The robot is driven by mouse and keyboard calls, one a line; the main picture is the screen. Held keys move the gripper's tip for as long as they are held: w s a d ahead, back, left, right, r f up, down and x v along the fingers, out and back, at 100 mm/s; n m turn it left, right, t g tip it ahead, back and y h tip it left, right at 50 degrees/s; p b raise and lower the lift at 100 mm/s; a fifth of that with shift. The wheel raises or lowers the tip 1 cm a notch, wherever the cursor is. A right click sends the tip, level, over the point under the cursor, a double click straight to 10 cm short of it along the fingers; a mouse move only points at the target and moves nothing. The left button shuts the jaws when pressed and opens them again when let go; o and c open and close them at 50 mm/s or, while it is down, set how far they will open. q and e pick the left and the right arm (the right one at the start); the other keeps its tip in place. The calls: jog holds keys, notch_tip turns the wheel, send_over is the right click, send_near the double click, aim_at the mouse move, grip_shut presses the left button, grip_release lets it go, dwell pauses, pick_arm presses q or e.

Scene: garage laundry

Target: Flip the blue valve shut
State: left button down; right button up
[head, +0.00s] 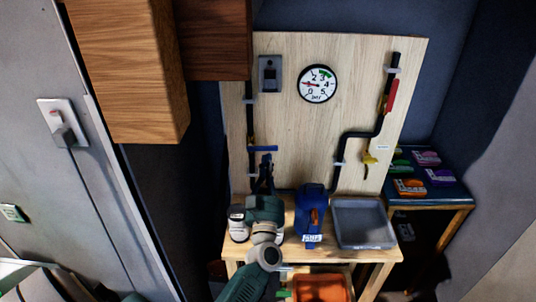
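The blue valve handle (263,148) is on the left black pipe of the wooden board (290,120). The handle lies level, pointing right, across the upright pipe. My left gripper (265,162) is dark and reaches up from below, with its fingertips just under the blue handle. I cannot tell whether it touches the handle. The fingers look narrow and overlap the board, so their opening is unclear. My arm hides part of the bench below. My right gripper is not in view.
A gauge (317,84) is above. A blue jug (311,207) and grey tray (362,224) stand on the bench, right of my arm. Wooden cabinets (125,65) overhang upper left.

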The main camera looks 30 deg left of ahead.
pick_arm(q)
notch_tip(320, 180, up, 3)
jog(key=b, duration=0.3)
send_over(270, 150)
jog(key=s, duration=0.2)
jog(key=shift+n, duration=0.4)
jog(key=shift+w+d+f+b, duration=0.1)
jog(key=shift+d+f+b, duration=0.15)
jog(key=shift+f+b, duration=0.75)
jog(key=shift+d+f+b, duration=0.2)
jog(key=shift+f+b, duration=0.75)
jog(key=shift+b, duration=0.05)
jog(key=shift+d+f+m, duration=0.1)
jog(key=shift+f+m, duration=0.5)
jog(key=shift+f, duration=0.05)
